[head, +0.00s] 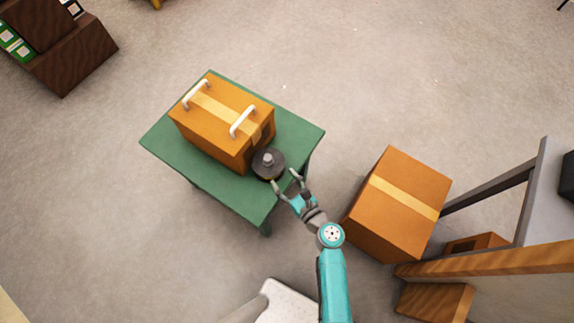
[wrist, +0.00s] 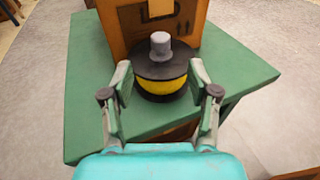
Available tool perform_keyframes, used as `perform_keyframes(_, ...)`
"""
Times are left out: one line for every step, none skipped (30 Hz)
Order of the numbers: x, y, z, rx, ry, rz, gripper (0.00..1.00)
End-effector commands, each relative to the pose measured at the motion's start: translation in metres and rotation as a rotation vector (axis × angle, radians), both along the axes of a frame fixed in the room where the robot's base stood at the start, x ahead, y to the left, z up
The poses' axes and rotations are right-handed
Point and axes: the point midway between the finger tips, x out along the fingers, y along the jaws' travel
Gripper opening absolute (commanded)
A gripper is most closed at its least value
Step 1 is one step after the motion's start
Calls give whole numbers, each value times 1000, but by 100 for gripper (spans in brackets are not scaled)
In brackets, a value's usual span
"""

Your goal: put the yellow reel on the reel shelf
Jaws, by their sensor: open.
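The yellow reel (wrist: 161,88) stands upright on the green table (wrist: 85,95), close in front of a cardboard box. It has black flanges, a yellow band and a grey knob on top. In the head view the reel (head: 267,163) shows mostly its dark top, near the table's right side. My gripper (wrist: 160,84) is open, with one finger on each side of the reel's near part. I cannot tell whether the fingers touch it. In the head view my gripper (head: 284,177) reaches the reel from the lower right. I cannot make out the reel shelf for certain.
A taped cardboard box with white handles (head: 215,118) fills much of the table (head: 165,140) behind the reel. Another taped box (head: 390,210) stands on the floor right of my arm. A grey and wooden rack (head: 500,262) is at the right. Open floor lies beyond the table.

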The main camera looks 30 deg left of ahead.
Motion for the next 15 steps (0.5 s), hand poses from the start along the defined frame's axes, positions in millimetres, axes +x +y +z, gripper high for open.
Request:
perform_keyframes(2,5,1,9,6,5,60)
perform_keyframes(4,9,1,12,7,5,60)
perform_keyframes(6,13,0,12,8,6,60)
perform_keyframes(8,17,-1,12,9,7,60)
perform_keyframes(10,21,-1,11,8,6,60)
perform_keyframes(12,27,-2,10,6,7,60)
perform_keyframes(14,31,-3,10,6,7,60)
perform_keyframes(16,34,-4,10,6,7,60)
perform_keyframes(19,39,-5,10,7,5,60)
perform_keyframes(21,42,-5,10,7,4,60)
perform_keyframes(22,44,-6,9,7,4,60)
perform_keyframes(23,47,-6,9,6,5,60)
perform_keyframes(24,49,-7,8,7,5,60)
perform_keyframes(24,50,-7,8,7,4,60)
perform_keyframes(25,51,-7,7,6,4,60)
